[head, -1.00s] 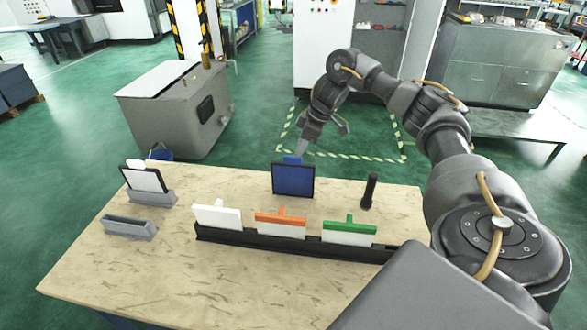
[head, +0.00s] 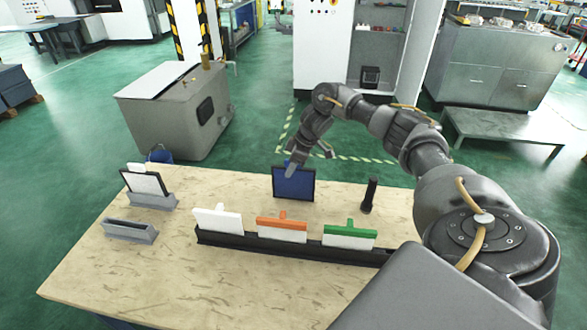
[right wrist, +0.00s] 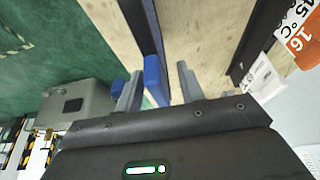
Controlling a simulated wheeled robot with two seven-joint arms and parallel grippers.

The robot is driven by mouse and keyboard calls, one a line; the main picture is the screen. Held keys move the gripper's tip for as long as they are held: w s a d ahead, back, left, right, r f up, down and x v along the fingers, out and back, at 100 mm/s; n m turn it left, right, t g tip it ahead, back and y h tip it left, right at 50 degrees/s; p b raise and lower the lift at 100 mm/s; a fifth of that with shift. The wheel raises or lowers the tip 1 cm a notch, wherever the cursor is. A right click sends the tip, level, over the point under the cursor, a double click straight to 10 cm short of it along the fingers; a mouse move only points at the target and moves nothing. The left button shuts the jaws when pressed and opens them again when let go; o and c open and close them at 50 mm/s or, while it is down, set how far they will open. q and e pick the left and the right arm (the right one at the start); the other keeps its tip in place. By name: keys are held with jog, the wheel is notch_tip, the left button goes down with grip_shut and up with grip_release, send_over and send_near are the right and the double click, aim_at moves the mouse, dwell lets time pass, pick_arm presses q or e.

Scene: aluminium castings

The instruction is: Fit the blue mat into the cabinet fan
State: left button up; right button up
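The blue mat (head: 294,183) stands upright at the table's far edge, with a black border round its blue face. My right gripper (head: 290,170) is at its top edge and hides the tab there. In the right wrist view the gripper (right wrist: 158,88) has its fingers apart, with a blue part (right wrist: 156,75) between them and a gap beside the right finger. At the left, a black-framed white panel (head: 145,183) stands tilted in a grey holder (head: 152,201). I cannot tell for certain which piece is the cabinet fan. My left gripper is out of view.
A black rack (head: 222,239) at the front holds white (head: 218,219), orange (head: 282,229) and green (head: 349,233) tabbed pieces. An empty grey holder (head: 130,229) lies front left. A black upright cylinder (head: 369,194) stands right of the blue mat. The table's left middle is clear.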

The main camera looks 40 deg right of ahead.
jog(key=shift+c, duration=0.2)
grip_shut()
